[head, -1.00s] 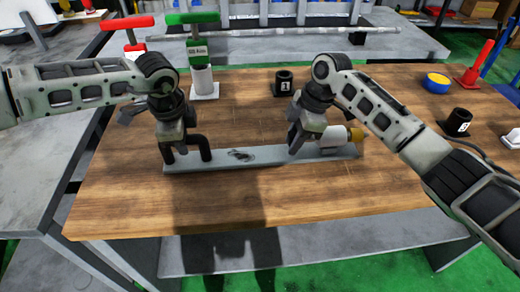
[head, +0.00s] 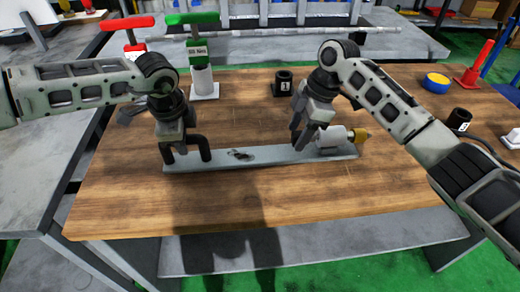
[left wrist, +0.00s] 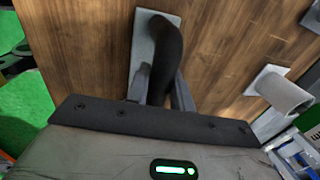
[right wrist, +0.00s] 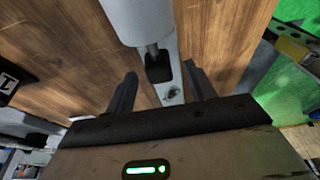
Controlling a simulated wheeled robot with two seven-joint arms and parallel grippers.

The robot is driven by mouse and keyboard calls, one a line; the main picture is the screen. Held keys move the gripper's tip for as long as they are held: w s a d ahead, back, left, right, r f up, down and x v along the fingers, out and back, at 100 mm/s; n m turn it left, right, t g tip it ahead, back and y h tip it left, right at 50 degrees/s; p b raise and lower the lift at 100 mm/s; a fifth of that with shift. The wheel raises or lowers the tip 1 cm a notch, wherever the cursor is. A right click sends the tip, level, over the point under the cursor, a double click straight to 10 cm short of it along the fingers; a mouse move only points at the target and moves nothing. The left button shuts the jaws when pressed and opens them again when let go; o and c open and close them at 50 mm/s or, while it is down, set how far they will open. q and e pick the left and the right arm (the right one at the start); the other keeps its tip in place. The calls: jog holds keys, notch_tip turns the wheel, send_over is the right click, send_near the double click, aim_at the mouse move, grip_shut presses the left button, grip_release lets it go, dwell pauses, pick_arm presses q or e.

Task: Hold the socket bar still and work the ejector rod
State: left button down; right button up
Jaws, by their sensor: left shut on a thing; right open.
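The grey socket bar (head: 255,158) lies flat on the wooden table. My left gripper (head: 174,143) is shut on the black handle (head: 205,150) at the bar's left end; the left wrist view shows the handle (left wrist: 166,50) between its fingers. In the right wrist view a thin metal rod, apparently the ejector rod (right wrist: 153,49), leaves the cylinder (right wrist: 136,20) and meets a black end piece (right wrist: 158,68). My right gripper (right wrist: 160,90) is open, its fingers either side of the bar, apparently without contact.
A black cup marked 1 (head: 283,83) and a white cup (head: 203,84) stand behind the bar. A blue and yellow round thing (head: 437,81) and a dark cup (head: 459,120) are at the right. The table's front is clear.

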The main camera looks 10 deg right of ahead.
pick_arm(q)
jog(key=shift+a, duration=0.1)
pick_arm(e)
jog(key=shift+r, duration=2.65)
pick_arm(q)
jog(key=c, duration=1.1)
grip_release()
jog(key=shift+c, duration=0.2)
notch_tip(320, 180, up, 12)
jog(key=s, duration=0.2)
jog(key=shift+s, duration=0.15)
jog(key=shift+f, duration=0.15)
